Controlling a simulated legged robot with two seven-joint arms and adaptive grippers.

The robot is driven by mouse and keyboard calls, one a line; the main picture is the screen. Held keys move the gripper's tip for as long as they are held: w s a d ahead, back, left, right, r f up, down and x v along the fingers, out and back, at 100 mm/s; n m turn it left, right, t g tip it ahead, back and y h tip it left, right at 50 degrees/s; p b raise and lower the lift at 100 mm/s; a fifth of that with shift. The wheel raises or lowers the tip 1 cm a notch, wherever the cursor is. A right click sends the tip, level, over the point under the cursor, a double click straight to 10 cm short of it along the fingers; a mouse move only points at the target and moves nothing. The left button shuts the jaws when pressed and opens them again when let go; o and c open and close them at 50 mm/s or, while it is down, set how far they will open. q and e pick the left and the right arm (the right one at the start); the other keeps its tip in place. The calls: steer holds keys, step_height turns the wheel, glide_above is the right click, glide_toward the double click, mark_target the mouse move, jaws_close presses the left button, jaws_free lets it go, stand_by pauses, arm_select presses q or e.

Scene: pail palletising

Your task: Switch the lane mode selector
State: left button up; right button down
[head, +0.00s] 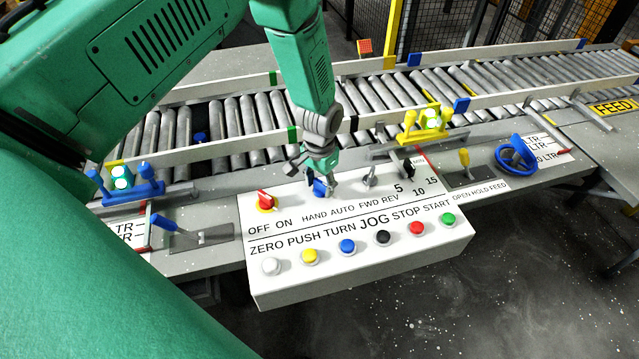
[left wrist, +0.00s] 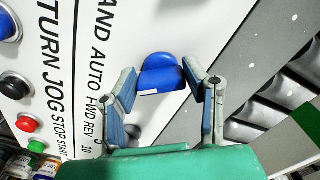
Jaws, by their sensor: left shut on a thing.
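The lane mode selector is a blue knob (left wrist: 160,70) above the HAND AUTO label on the white control panel (head: 290,285). In the head view the knob (head: 319,188) is partly hidden by my left gripper (head: 326,184), which comes down on it from above. In the left wrist view the two fingers stand on either side of the knob, shut on it. A small white mark shows on the knob's edge. My right gripper is in neither view.
The panel also carries a red OFF ON knob (head: 265,201), a FWD REV switch (head: 369,178), and a row of coloured push buttons below, including a green one (head: 448,219). A roller conveyor (head: 240,120) runs behind. A blue handwheel (head: 515,153) stands to the right.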

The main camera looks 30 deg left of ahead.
mark_target(321, 182)
arm_select(q)
steer(key=shift+w+r, duration=0.2)
steer(key=shift+w, duration=0.2)
steer(key=o, duration=1.1)
steer(key=shift+o, duration=0.2)
steer(key=shift+s+f, duration=0.1)
steer(key=shift+s, duration=0.05)
step_height(321, 182, up, 12)
